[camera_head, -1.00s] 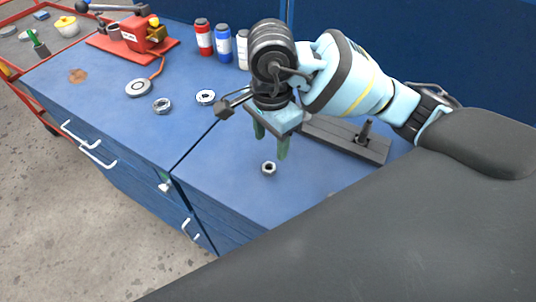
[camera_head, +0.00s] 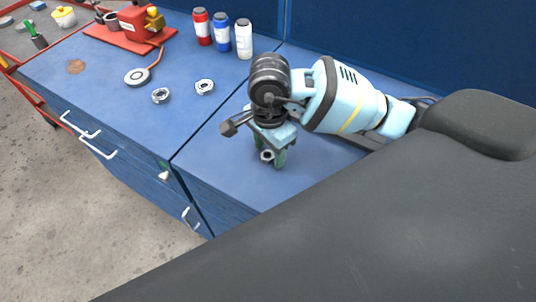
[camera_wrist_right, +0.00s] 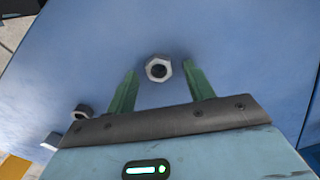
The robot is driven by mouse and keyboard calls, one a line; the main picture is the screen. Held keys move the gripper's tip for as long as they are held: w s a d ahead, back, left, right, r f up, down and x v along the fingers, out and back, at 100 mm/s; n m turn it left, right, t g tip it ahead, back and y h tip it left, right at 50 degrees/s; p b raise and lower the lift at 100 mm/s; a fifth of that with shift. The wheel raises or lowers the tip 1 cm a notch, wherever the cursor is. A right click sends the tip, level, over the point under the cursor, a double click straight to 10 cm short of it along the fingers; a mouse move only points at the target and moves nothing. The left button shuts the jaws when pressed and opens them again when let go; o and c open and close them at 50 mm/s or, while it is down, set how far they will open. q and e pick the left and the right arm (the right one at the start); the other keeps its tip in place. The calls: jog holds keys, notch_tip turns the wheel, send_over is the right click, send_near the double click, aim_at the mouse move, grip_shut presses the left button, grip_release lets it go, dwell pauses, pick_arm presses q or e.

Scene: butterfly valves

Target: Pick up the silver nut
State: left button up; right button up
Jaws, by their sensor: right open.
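The silver nut (camera_head: 267,156) lies on the blue bench top near its front edge. My right gripper (camera_head: 271,152) is open, pointing down, with its green fingers low around the nut. In the right wrist view the nut (camera_wrist_right: 158,68) sits between the green fingertips (camera_wrist_right: 161,70), with a gap visible on each side. The fingers do not appear to touch it. My left gripper is not in view.
Two other metal ring-like parts (camera_head: 161,96) (camera_head: 205,86) lie to the left on the bench. Red, blue and white bottles (camera_head: 222,33) stand at the back. A red device (camera_head: 132,25) stands at the far left.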

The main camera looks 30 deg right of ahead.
aim_at(267, 162)
jog(key=shift+f, duration=0.15)
jog(key=c, duration=1.1)
jog(key=shift+r, duration=0.5)
jog(key=r, duration=0.1)
jog(key=a+r, duration=0.1)
jog(key=shift+s+r, duration=0.3)
jog(key=shift+s, duration=0.1)
jog(key=s+a, duration=0.3)
jog(key=s+a+r, duration=0.1)
jog(key=s+a, duration=0.6)
jog(key=shift+s+a+r, duration=0.2)
jog(key=shift+a, duration=0.1)
